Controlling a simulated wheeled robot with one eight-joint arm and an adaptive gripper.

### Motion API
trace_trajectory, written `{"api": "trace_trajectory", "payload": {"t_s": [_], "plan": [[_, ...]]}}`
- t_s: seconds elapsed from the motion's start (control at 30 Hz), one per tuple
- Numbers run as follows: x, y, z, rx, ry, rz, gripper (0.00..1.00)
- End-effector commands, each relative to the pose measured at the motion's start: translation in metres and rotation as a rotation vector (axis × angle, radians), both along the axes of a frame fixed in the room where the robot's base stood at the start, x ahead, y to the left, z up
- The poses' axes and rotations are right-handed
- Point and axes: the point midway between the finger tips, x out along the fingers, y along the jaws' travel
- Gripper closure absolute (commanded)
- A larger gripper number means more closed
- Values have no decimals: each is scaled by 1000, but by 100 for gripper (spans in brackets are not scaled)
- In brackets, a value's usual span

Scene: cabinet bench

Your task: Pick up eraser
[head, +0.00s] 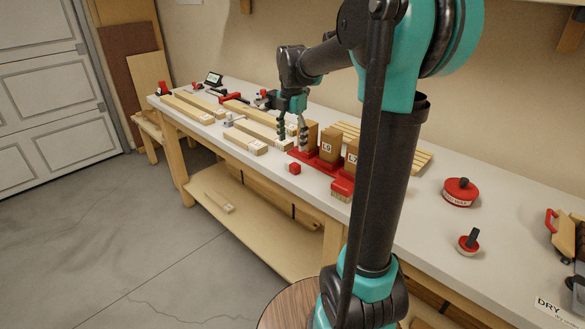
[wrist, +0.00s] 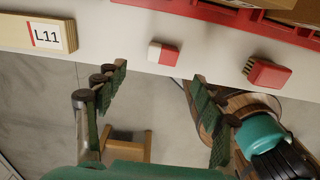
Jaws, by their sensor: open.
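A small red-and-white block that looks like the eraser (wrist: 163,53) lies on the bench near its front edge in the wrist view. In the head view the eraser (head: 294,168) shows as a small red block in front of the red rack. My gripper (head: 292,140) is open above the bench, up and behind the eraser as the head view shows it. In the wrist view my gripper (wrist: 158,78) has its fingers spread wide. The eraser shows just beyond the gap between the fingertips, with nothing held.
A red brush (wrist: 268,74) lies to the right of the eraser. A red rack (head: 316,163) holding brown blocks stands behind. A wooden bar marked L11 (wrist: 38,33) lies to the left. Bare white bench top (wrist: 110,25) surrounds the eraser.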

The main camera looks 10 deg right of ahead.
Motion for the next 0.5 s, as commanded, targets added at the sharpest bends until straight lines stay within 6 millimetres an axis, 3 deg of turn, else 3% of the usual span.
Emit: {"api": "trace_trajectory", "payload": {"t_s": [0.13,0.5], "plan": [[0,0,-23,0,0,-1,31],[-1,-2,-55,0,0,-1,31]]}}
